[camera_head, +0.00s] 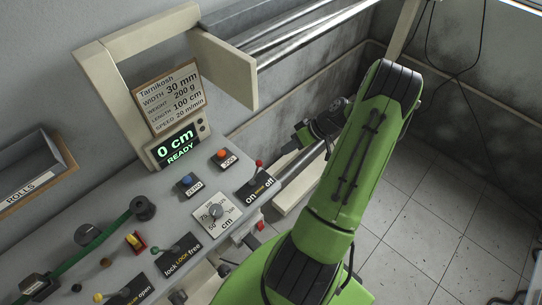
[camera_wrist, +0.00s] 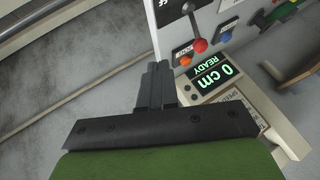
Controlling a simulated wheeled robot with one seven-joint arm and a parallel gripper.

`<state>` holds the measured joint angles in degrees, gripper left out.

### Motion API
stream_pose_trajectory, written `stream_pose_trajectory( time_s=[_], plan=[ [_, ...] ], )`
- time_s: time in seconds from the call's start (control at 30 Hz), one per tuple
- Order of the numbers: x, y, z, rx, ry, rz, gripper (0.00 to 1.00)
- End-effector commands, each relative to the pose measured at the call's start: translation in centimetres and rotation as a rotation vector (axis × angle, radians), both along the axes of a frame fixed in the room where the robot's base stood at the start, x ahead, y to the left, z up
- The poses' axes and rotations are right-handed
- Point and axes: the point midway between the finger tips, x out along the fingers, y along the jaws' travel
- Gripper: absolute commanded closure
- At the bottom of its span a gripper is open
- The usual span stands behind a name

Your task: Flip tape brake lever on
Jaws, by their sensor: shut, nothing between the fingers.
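A lever with a red ball knob (camera_head: 259,163) stands by a black plate (camera_head: 262,190) marked "on" and "off", at the right end of the grey console. The plate's middle word is too small to read. In the wrist view the lever's red knob (camera_wrist: 199,45) is at upper right, beyond the fingers. My gripper (camera_head: 293,148) is right of the lever in the head view, apart from it. In the wrist view the gripper (camera_wrist: 156,72) has its fingers together with nothing between them. Which position the lever is in, I cannot tell.
A display (camera_head: 178,146) reads "0 cm READY". An orange button (camera_head: 222,154), a blue button (camera_head: 187,181) and a length dial (camera_head: 215,212) are near the lever. A second plate (camera_head: 180,256) reads "lock LOCK free". A beige frame (camera_head: 225,68) rises behind. The floor at right is clear.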

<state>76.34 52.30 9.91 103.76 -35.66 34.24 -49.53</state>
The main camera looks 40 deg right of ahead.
Motion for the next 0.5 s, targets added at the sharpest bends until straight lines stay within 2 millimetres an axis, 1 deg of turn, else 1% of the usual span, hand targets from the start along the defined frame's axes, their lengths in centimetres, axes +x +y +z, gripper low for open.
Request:
stream_pose_trajectory(
  time_s=[0.03, 0.17, 0.2, 0.33, 0.4, 0.5],
  plan=[
    [0.5, 0.6, -0.8, 0.005, 0.002, 0.002, 1.0],
    [1.9, 1.8, -3.0, 0.003, 0.001, 0.003, 1.0],
    [2.2, 2.3, -3.1, 0.003, 0.001, 0.004, 1.0],
    [2.4, 4.4, -2.4, 0.002, 0.001, 0.001, 1.0],
    [2.5, 5.1, -2.3, 0.001, 0.001, 0.001, 1.0],
    [2.6, 5.6, -2.3, -0.001, 0.001, 0.0, 1.0]
  ],
)
